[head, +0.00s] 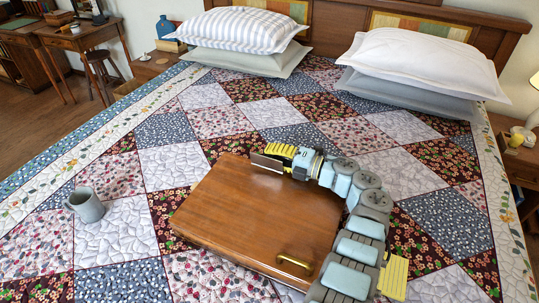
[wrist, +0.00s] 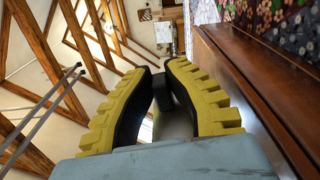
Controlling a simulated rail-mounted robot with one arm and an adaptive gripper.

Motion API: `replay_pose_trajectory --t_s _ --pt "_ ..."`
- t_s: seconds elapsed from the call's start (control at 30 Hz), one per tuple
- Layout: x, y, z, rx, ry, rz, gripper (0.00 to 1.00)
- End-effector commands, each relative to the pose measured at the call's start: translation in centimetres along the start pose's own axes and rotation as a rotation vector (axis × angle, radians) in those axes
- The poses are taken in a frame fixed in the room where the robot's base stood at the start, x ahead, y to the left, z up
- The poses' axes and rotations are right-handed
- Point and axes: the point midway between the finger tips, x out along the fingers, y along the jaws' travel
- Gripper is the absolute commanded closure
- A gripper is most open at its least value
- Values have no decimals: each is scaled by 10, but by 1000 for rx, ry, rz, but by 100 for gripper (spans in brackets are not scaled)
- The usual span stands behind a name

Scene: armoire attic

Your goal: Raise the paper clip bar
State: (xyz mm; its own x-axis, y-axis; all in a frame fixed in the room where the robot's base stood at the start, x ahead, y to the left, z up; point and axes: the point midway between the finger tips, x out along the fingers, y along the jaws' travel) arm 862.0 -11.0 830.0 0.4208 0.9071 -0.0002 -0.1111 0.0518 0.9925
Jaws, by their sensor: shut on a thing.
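A brown wooden lap desk (head: 245,215) lies on the quilt, with a brass handle (head: 295,262) near its front right corner. A thin grey bar, apparently the paper clip bar (head: 267,162), shows at its far edge, beside my gripper (head: 279,151). In the wrist view my gripper (wrist: 163,72) has its yellow-backed, black-padded fingers close together around a narrow dark piece (wrist: 164,93), likely the bar. The fingers hide most of it, and I cannot tell its exact angle. The desk's brown edge (wrist: 245,85) runs along the right of that view.
A grey mug (head: 85,204) stands on the quilt left of the lap desk. Pillows (head: 240,30) lie at the head of the bed. My arm crosses the desk's right side. The quilt (head: 175,165) between mug and desk is clear.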

Motion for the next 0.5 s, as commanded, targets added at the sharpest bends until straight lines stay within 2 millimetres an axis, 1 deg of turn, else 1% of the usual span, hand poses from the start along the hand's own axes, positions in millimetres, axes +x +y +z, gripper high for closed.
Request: replay_pose_trajectory --t_s 0.2,0.5 --pt "1 -2 1 46 2 0 100" --pt "1 -3 1 53 2 -2 100"
